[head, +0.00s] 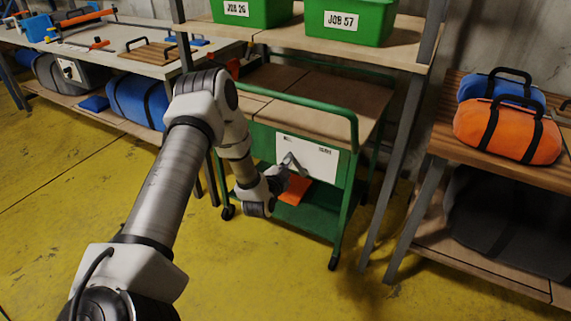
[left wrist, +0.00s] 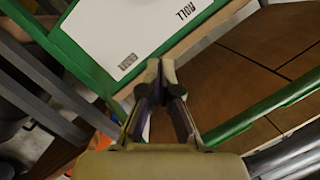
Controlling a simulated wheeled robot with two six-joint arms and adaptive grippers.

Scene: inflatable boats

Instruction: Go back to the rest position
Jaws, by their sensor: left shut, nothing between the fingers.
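My left arm reaches in from the lower left of the head view. My left gripper (head: 292,165) is in front of the white panel of a green cart (head: 345,195). In the left wrist view the gripper (left wrist: 160,65) has its fingertips together, with nothing between them. The cart's white panel (left wrist: 125,30) and green frame show just beyond the fingers there. I cannot tell whether the gripper touches the panel. My right gripper is in neither view.
An orange item (head: 297,188) lies on the cart's lower shelf. Green bins (head: 350,22) stand on a shelf above. A bench (head: 150,68) with tools is at left. Orange and blue bags (head: 508,130) are on the right rack. Yellow floor (head: 60,190) is clear at left.

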